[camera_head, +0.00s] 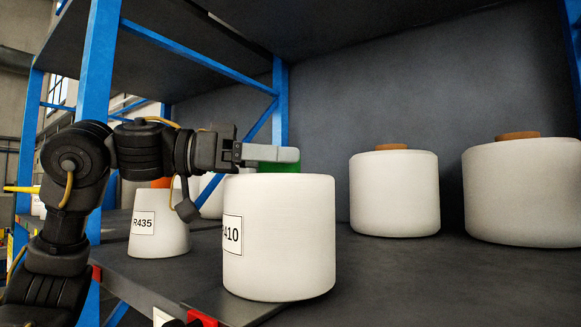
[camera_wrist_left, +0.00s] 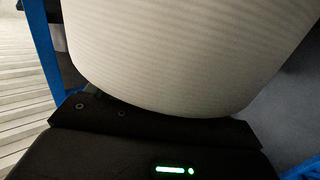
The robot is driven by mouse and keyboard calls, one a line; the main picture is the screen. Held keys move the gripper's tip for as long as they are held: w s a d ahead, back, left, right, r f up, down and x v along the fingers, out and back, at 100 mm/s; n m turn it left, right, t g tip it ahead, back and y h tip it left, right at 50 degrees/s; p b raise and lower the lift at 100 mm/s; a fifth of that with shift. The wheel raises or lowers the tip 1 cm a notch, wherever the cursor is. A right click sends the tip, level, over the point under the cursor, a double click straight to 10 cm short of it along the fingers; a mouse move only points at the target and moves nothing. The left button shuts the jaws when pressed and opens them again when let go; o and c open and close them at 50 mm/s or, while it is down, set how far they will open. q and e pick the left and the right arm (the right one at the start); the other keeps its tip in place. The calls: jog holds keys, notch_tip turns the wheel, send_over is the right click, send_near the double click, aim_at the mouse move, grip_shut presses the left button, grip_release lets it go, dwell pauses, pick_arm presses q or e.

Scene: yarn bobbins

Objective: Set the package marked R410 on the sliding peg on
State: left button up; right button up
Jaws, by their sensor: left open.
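The R410 package (camera_head: 280,240) is a large white yarn bobbin standing at the front of the dark shelf. Its label (camera_head: 232,235) is turned to the left and shows only in part, reading "410". A green core end (camera_head: 280,167) shows just above its top. My left gripper (camera_head: 272,153) is open, level, at the height of the green core, and partly covers it. I cannot tell whether the fingers touch the core. In the left wrist view, white yarn (camera_wrist_left: 190,50) fills most of the picture close to the gripper body. The sliding peg and my right gripper are not in view.
A white bobbin marked R435 (camera_head: 160,222) stands to the left, behind my left arm. Two white bobbins with brown cores, one in the middle (camera_head: 395,195) and one at right (camera_head: 525,190), stand farther back. Blue posts (camera_head: 281,105) frame the shelf. Bare shelf (camera_head: 430,280) lies at front right.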

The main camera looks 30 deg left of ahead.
pick_arm(q)
jog(key=b+v, duration=0.2)
jog(key=v, duration=0.6)
jog(key=shift+s, duration=0.3)
jog(key=shift+a+r, duration=0.1)
jog(key=shift+a, duration=0.05)
